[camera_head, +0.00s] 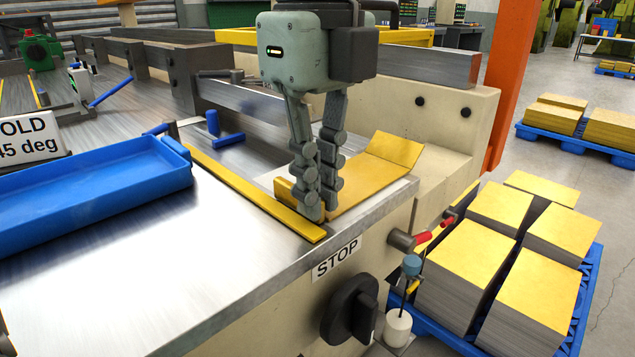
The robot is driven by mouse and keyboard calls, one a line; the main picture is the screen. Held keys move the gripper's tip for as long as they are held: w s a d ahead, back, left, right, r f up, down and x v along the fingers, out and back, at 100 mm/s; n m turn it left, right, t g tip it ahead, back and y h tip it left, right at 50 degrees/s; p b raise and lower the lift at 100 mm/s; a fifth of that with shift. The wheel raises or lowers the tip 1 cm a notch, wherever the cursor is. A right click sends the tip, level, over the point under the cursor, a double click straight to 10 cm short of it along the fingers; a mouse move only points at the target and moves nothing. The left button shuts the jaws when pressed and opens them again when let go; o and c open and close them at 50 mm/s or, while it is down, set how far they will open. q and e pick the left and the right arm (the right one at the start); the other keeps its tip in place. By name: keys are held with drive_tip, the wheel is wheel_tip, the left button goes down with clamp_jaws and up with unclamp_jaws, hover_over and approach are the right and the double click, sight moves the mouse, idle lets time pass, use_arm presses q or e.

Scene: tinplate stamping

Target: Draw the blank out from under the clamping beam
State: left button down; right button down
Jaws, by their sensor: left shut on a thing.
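The blank (352,187) is a yellow sheet lying near the right front corner of the steel table (150,265), with its far right part (397,149) bent upward. My left gripper (313,212) comes down from above and is shut on the blank's near left edge, where a short upright yellow lip shows. The fingers hide part of the sheet. I cannot tell whether any of the blank is under a beam. My right gripper is not in view.
A yellow strip (245,187) lies just left of the blank. A blue tray (95,205) and a fold sign (28,139) stand at the left. Yellow sheet stacks (535,290) stand on a blue pallet at right.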

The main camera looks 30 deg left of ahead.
use_arm(q)
drive_tip(key=shift+s+d+b, duration=0.1)
drive_tip(key=shift+d+b, duration=0.25)
idle(0.3)
drive_tip(key=c, duration=1.5)
unclamp_jaws()
drive_tip(key=shift+c, duration=0.2)
wheel_tip(320, 180, up, 12)
